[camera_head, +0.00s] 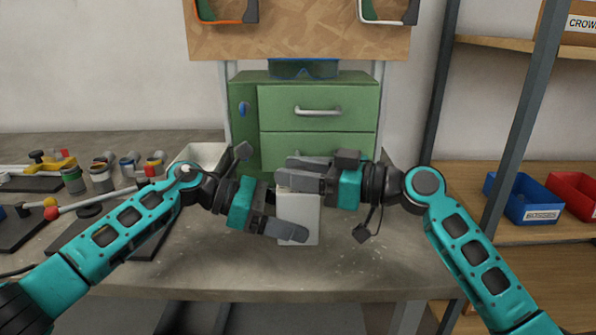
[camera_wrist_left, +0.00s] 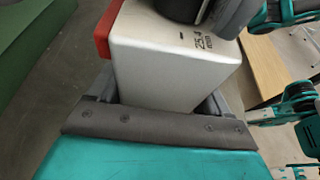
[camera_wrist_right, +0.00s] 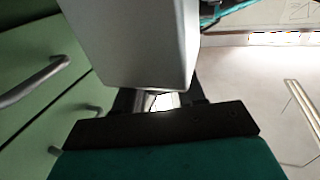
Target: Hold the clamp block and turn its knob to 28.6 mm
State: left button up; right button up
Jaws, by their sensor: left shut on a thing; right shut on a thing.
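The clamp block (camera_head: 299,212) is a pale grey-white box, upright above the workbench in the head view. In the left wrist view the clamp block (camera_wrist_left: 175,65) has a red part (camera_wrist_left: 107,28) at one edge and a printed marking that seems to read 25.4. My left gripper (camera_head: 288,228) is shut on the block, low on its sides. My right gripper (camera_head: 293,173) is shut at the block's top, where the knob is; its fingers hide most of the knob. In the right wrist view the block (camera_wrist_right: 140,40) covers the middle, and a shiny metal part shows between the fingers.
A white tray (camera_head: 203,154) and several jars and tools crowd the left of the bench (camera_head: 340,272). Blue (camera_head: 527,205) and red bins sit on the right shelf.

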jog(key=n+g, duration=0.2)
jog(key=g, duration=0.1)
jog(key=n+g+y, duration=0.1)
jog(key=n+g, duration=0.1)
jog(key=g, duration=0.1)
jog(key=shift+w, duration=0.1)
jog(key=shift+f+n+g+h, duration=0.1)
jog(key=shift+n+g+h, duration=0.15)
jog(key=shift+n+g, duration=0.9)
jog(key=shift+n+g+h, duration=0.25)
jog(key=shift+n+g, duration=0.4)
jog(key=shift+g, duration=1)
jog(key=shift+w+d, duration=0.1)
jog(key=shift+f+n+g+h, duration=0.1)
jog(key=shift+n+g+h, duration=0.3)
jog(key=shift+g, duration=0.5)
jog(key=o, duration=0.9)
jog(key=shift+s, duration=0.2)
jog(key=shift+o, duration=0.2)
jog(key=shift+r, duration=0.25)
notch_tip(320, 180, up, 10)
jog(key=shift+f, duration=0.1)
